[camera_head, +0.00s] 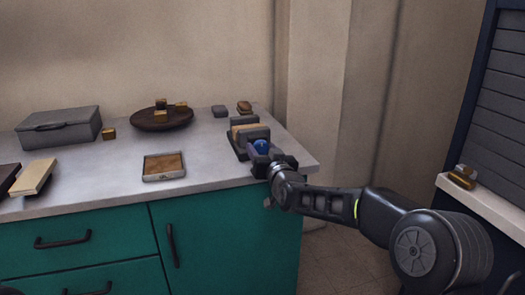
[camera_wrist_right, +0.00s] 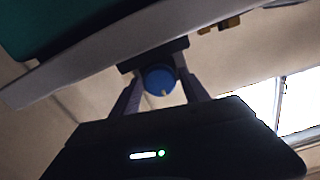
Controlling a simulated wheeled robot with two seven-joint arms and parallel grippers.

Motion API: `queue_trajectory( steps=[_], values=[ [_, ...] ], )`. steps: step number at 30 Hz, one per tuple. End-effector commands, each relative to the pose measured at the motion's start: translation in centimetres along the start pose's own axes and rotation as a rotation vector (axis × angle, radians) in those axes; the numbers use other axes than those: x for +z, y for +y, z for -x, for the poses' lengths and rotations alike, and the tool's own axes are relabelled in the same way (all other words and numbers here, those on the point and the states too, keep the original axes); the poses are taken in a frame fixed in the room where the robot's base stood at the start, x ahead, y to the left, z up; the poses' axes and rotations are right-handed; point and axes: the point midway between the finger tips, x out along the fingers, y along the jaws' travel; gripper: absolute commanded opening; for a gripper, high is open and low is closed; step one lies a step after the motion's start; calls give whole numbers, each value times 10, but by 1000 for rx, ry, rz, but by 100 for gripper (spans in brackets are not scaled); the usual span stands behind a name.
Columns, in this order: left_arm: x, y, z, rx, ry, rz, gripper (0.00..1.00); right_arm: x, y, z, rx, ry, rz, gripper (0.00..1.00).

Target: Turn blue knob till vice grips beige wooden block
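The grey vice (camera_head: 237,143) stands near the counter's right end. The beige wooden block (camera_head: 247,127) sits between its two jaws; I cannot tell whether both jaws touch it. The blue knob (camera_head: 261,146) is on the vice's near side. My right gripper (camera_head: 267,158) is at the knob. In the right wrist view the blue knob (camera_wrist_right: 160,80), with a pale mark on its face, lies between the two fingers of my right gripper (camera_wrist_right: 161,72). The fingertips flank it closely; whether they press on it is unclear. My left gripper is not in view.
The counter (camera_head: 215,165) also holds a shallow tray (camera_head: 147,176), a grey lidded box (camera_head: 62,138), a dark round plate (camera_head: 150,124) with small blocks and a pale block (camera_head: 35,177) at left. The counter edge is close on the right.

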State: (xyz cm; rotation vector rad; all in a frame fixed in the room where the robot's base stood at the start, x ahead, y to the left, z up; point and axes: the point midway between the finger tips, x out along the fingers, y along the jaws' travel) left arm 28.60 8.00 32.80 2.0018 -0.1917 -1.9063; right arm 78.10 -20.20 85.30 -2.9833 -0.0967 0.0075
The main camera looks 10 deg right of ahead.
Motion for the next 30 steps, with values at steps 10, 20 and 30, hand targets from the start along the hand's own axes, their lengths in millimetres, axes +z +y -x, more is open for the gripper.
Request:
queue_trajectory(
  steps=[10, 20, 30],
  values=[
    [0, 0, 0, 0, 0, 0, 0, 0, 0, 0, 0, 0, 0, 23],
    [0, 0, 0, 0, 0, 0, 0, 0, 0, 0, 0, 0, 0, 3],
    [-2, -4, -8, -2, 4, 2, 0, 2, 1, 0, 0, 0, -57, 3]
  ],
)
